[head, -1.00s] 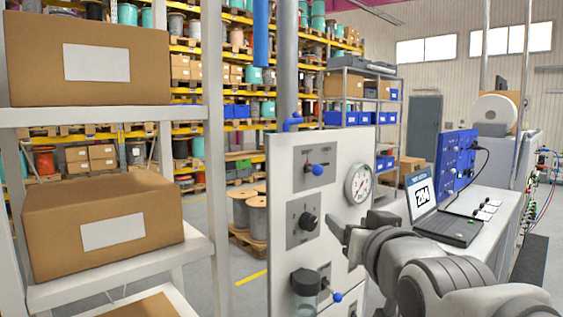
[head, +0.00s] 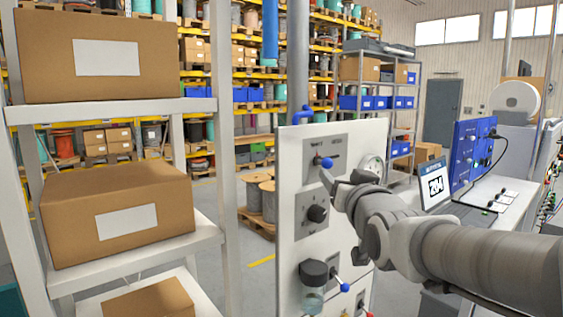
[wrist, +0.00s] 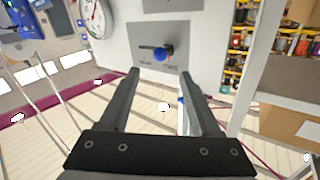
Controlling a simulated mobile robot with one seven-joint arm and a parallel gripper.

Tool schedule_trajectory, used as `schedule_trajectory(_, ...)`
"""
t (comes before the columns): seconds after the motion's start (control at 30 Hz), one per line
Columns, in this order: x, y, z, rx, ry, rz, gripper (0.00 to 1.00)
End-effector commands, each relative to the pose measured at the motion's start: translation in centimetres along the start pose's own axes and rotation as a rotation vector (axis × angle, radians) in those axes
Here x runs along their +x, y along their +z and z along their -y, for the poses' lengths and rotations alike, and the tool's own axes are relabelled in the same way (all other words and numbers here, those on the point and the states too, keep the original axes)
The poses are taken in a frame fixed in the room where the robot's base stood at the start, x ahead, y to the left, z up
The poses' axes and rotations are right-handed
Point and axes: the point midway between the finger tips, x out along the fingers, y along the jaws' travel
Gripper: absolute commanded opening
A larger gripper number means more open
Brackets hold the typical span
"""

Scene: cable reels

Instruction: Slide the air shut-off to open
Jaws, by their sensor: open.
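A light panel (head: 290,205) stands ahead of me. On its upper grey plate, a blue-knobbed control (head: 327,163) sits in front of a short dark slot or bar; it appears to be the air shut-off, but its lettering is too small to read. In the wrist view the blue knob (wrist: 160,54) faces me, with the dark bar reaching to its left. My gripper (head: 341,184) is just below and right of that knob in the head view. Its fingers are apart and empty, with the tips (wrist: 160,74) on either side of the knob's line and short of it.
Below are a black rotary knob (head: 317,213) and a filter bowl (head: 313,285) beside another blue-tipped lever (head: 344,287). My arm partly hides a round gauge (head: 373,165). A shelf with boxes (head: 118,215) stands left; a laptop (head: 433,185) is on the right bench.

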Motion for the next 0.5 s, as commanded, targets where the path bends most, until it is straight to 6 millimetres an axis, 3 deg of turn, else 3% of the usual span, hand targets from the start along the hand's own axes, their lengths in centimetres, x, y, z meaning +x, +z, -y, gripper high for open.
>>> schedule_trajectory(0.5, 7.3, -0.1, 0.0, -0.002, 0.001, 0.002, 0.64)
